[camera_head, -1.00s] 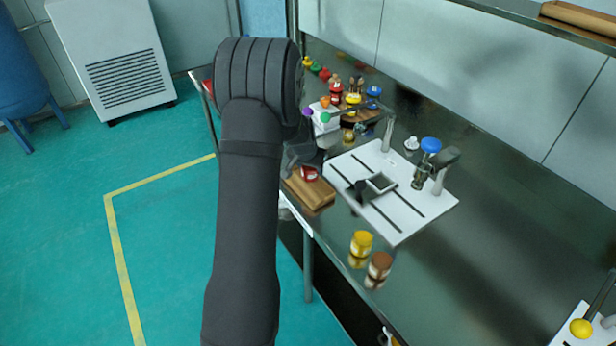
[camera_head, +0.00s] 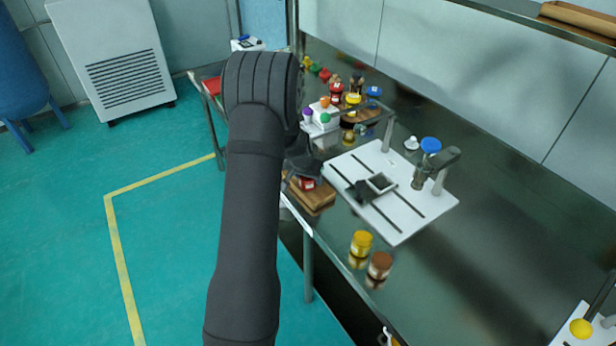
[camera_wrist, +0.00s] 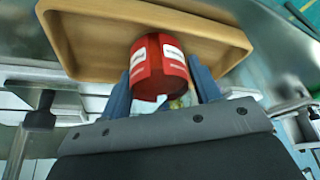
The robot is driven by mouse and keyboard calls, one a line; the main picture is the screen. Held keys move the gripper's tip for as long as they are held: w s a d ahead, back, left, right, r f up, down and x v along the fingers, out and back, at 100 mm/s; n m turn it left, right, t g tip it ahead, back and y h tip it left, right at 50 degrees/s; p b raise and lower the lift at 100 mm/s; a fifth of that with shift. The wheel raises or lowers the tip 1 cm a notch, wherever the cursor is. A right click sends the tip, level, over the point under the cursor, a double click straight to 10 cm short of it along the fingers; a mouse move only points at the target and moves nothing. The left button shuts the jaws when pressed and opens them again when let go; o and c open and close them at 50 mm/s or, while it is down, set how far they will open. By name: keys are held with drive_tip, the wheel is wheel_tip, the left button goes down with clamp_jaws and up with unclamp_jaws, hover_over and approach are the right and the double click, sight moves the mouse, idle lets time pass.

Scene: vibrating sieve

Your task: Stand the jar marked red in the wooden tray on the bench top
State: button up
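The red jar (camera_wrist: 160,62) has white labels and sits between the two fingers of my gripper (camera_wrist: 162,80) in the wrist view, which press against its sides. In the head view the red jar (camera_head: 307,184) shows just below my gripper (camera_head: 304,163), partly hidden by it. The wooden tray (camera_head: 318,207) lies at the bench's near left edge. The jar is over or in this tray; whether its base touches the floor is hard to tell. In the wrist view the tray (camera_wrist: 80,22) shows its raised rim behind the jar.
A yellow-lidded jar (camera_head: 361,243) and a brown-lidded jar (camera_head: 380,266) stand on the bench in front. A white slotted plate (camera_head: 405,210) with a clamp and a blue-topped post (camera_head: 431,146) lies to the right. Several coloured items crowd the back.

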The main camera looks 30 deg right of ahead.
drive_tip(key=shift+r, duration=0.5)
drive_tip(key=v, duration=1.1)
drive_tip(key=shift+s+a+r, duration=0.1)
drive_tip(key=shift+s+r, duration=0.05)
drive_tip(key=x, duration=1.2)
drive_tip(key=shift+f, duration=0.25)
wheel_tip(320, 180, up, 2)
drive_tip(key=shift+r, duration=0.6)
